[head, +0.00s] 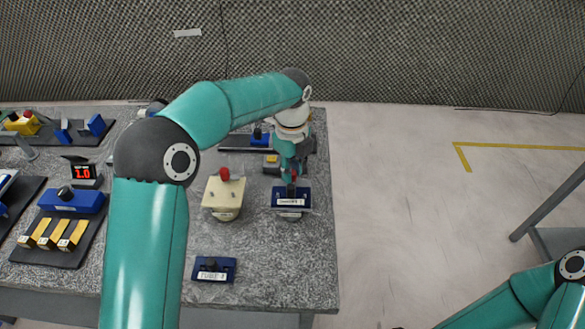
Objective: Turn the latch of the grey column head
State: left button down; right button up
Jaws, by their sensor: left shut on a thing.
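My left gripper (292,180) reaches down from the bent left arm at the right part of the table. It is shut on a small part on top of a blue labelled block (291,200), where a bit of red shows between the fingers. This part appears to be the latch, mostly hidden by the fingers. The block sits on a pale grey round base (290,214), which appears to be the column head. How far the latch is turned cannot be seen. My right arm shows at the lower right; its gripper is out of view.
A cream box with a red knob (223,195) stands close left of the gripper. A blue labelled block (214,269) lies nearer the front. Yellow pieces on a dark tray (62,256) and a red display (83,171) are at left.

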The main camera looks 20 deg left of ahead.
pick_arm(q)
jog(key=n+p, duration=0.1)
jog(key=n, duration=0.2)
jog(key=shift+w+r+n, duration=0.1)
jog(key=shift+n, duration=0.3)
jog(key=n, duration=0.4)
jog(key=shift+p, duration=0.35)
jog(key=n, duration=0.5)
jog(key=shift+r+n, duration=0.1)
jog(key=shift+n, duration=2.1)
jog(key=shift+w, duration=0.1)
jog(key=c, duration=1.1)
grip_release()
jog(key=shift+c, duration=0.2)
jog(key=shift+o, duration=0.8)
